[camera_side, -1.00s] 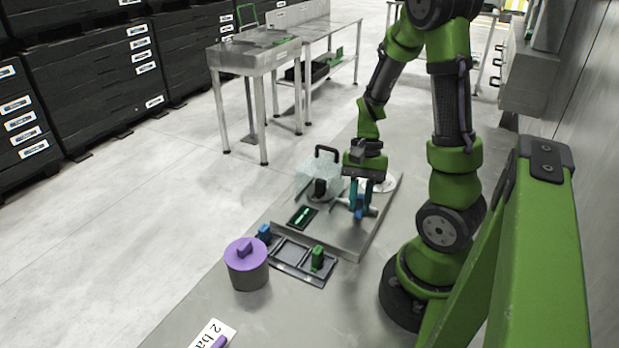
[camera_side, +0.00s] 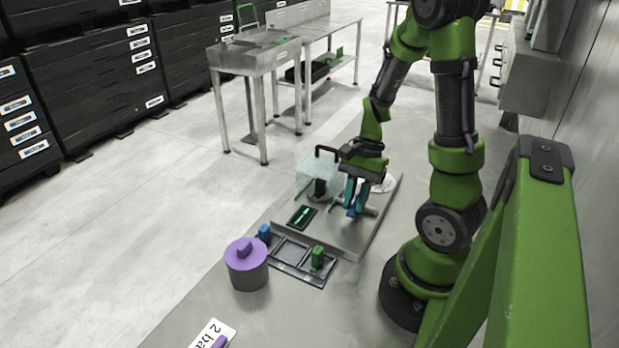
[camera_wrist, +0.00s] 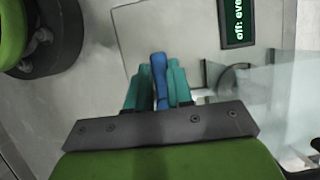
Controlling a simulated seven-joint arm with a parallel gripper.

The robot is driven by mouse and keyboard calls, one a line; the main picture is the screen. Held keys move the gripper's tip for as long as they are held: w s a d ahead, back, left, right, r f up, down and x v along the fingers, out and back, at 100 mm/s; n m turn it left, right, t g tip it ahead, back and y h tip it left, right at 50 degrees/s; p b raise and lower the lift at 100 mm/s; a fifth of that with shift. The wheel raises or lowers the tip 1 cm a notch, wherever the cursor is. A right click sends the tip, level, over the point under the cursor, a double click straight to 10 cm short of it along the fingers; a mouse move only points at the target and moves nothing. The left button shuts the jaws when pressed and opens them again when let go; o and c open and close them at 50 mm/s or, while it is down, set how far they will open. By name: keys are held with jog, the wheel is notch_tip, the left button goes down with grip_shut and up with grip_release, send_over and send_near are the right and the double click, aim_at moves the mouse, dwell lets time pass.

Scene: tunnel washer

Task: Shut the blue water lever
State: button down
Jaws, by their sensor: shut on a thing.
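The blue water lever (camera_side: 350,212) sits low on the metal panel (camera_side: 378,222), partly hidden by my gripper in the side view. In the wrist view the blue lever (camera_wrist: 160,80) stands between the two teal fingers. My gripper (camera_side: 355,197) is shut on it and tilted, with its fingertips low over the panel. The gripper also shows in the wrist view (camera_wrist: 158,85).
A clear cover (camera_side: 312,178) with a black handle stands left of my gripper. A small display with green text (camera_side: 302,216) lies on the panel. A black rack (camera_side: 290,258) with blue and green blocks and a purple-lidded pot (camera_side: 246,268) are nearer the camera.

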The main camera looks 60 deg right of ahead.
jog(key=c, duration=1)
grip_release()
jog(key=shift+r, duration=0.15)
jog(key=v, duration=1.6)
jog(key=shift+d+r, duration=0.25)
jog(key=shift+r, duration=0.05)
jog(key=w+a+r+n+t+h, duration=0.1)
jog(key=w+a+n+t, duration=0.1)
jog(key=a+n, duration=0.5)
jog(key=w+a+r+n+t+h, duration=0.1)
jog(key=a+n+t, duration=0.4)
jog(key=a, duration=0.9)
jog(key=shift+w+r+n, duration=0.55)
jog(key=shift+n, duration=0.55)
